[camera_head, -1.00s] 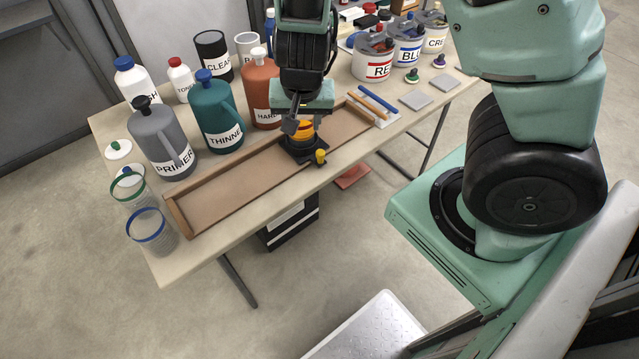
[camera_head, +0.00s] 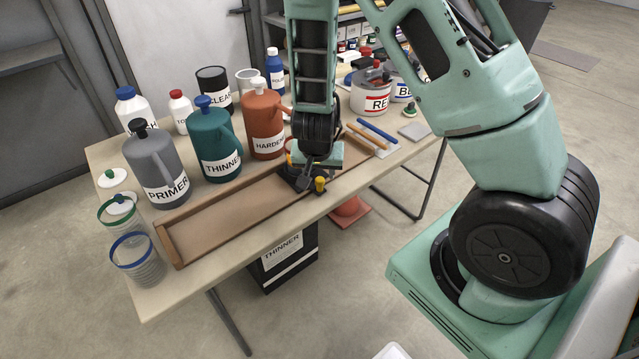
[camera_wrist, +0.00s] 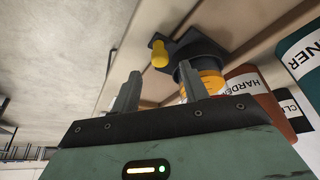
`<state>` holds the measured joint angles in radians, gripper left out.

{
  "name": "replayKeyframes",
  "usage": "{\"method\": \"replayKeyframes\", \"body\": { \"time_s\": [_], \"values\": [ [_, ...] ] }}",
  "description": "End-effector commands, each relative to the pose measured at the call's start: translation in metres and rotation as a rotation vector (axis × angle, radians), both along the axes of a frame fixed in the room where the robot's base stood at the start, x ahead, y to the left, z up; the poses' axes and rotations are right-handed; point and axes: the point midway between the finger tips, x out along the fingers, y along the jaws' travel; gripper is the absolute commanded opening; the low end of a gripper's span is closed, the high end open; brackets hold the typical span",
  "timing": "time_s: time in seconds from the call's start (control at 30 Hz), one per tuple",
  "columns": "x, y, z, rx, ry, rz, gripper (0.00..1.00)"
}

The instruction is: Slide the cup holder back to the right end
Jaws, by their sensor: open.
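The cup holder (camera_wrist: 199,47) is a dark block with a round yellow knob (camera_wrist: 159,54) and an orange-yellow cup (camera_wrist: 207,80). In the head view the holder (camera_head: 293,184) sits in the long brown wooden track (camera_head: 220,208), right of its middle, and its knob (camera_head: 320,184) stands at the front side. My gripper (camera_head: 310,172) is over the holder there and hides most of it and the cup. In the wrist view my gripper (camera_wrist: 160,84) is open and empty. The knob lies ahead of the gap between the fingertips, apparently untouched.
Jugs marked PRIMER (camera_head: 157,168), THINNER (camera_head: 217,140) and HARDENER (camera_head: 264,125) stand behind the track. The track is bare left of the holder.

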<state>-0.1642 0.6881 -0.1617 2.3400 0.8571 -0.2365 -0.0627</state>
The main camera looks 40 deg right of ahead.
Motion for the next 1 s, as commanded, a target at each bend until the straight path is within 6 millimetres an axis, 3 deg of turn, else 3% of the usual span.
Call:
{"method": "replayKeyframes", "body": {
  "time_s": [0.03,0.23,0.63,0.8,1.0],
  "values": [
    [0.002,-0.003,-0.011,0.002,0.001,-0.003,0.44],
    [0.009,-0.008,-0.030,0.001,0.001,0.000,0.44],
    [0.011,-0.010,-0.035,0.000,0.000,0.001,0.44],
    [0.011,-0.010,-0.035,0.000,0.000,0.001,0.00],
    [0.011,-0.012,-0.035,0.001,-0.001,0.000,0.00]
  ]
}}
